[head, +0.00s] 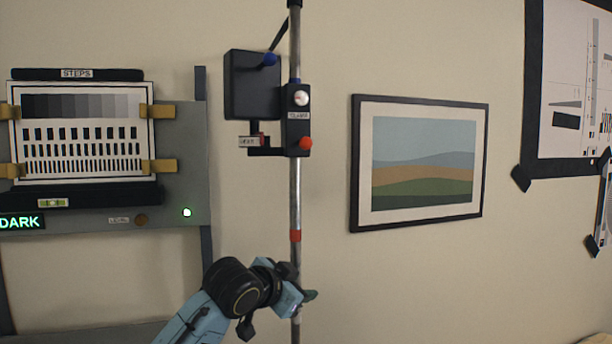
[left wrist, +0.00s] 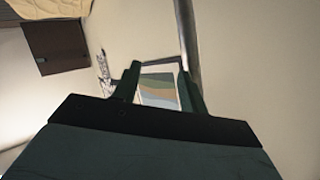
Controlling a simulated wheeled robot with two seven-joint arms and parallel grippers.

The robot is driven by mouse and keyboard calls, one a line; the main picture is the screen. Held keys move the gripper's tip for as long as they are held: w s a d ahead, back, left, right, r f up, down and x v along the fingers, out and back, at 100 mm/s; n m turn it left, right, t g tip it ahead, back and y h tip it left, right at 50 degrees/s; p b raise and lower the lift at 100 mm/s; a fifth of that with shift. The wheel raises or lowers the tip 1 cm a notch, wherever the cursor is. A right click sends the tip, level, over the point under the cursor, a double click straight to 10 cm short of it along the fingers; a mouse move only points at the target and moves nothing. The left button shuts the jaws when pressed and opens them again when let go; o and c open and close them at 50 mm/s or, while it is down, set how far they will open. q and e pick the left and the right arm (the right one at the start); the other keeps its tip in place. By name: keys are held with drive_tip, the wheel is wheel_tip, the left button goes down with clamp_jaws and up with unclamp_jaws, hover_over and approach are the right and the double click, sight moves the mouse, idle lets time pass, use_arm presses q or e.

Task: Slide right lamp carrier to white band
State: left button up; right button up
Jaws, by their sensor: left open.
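The lamp carrier is a black clamp block (head: 298,128) on an upright metal pole (head: 295,195), with a white knob above and a red knob at its lower right. A dark lamp box (head: 252,84) with a blue knob hangs at its left. A red band (head: 295,236) is on the pole below the carrier. I see no clear white band. My left gripper (head: 308,295) is at the pole, well below the carrier and the red band. In the left wrist view its fingers (left wrist: 160,82) are open, with the pole (left wrist: 187,45) by the right finger. My right gripper is out of view.
A test chart (head: 82,132) with wooden clips stands on a grey panel (head: 183,150) at the left. A framed landscape picture (head: 420,165) hangs on the wall to the right of the pole. Another chart (head: 572,90) hangs at the far right. The wall between pole and picture is bare.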

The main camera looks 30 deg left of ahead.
use_arm(q)
drive_tip(key=s+r+m+t+p, duration=0.1)
drive_tip(key=s+r, duration=0.2)
drive_tip(key=r, duration=0.6)
drive_tip(key=s+r+m+t, duration=0.1)
drive_tip(key=s+r+t, duration=0.1)
drive_tip(key=r, duration=0.7)
drive_tip(key=m+t+p, duration=0.1)
drive_tip(key=m+t, duration=0.1)
approach(302, 142)
drive_tip(key=w+p, duration=0.4)
drive_tip(key=w, duration=0.6)
drive_tip(key=shift+w+r, duration=0.15)
drive_tip(key=shift+w, duration=0.45)
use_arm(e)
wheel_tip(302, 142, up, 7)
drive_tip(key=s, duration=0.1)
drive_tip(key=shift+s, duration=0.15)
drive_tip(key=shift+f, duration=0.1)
use_arm(q)
clamp_jaws()
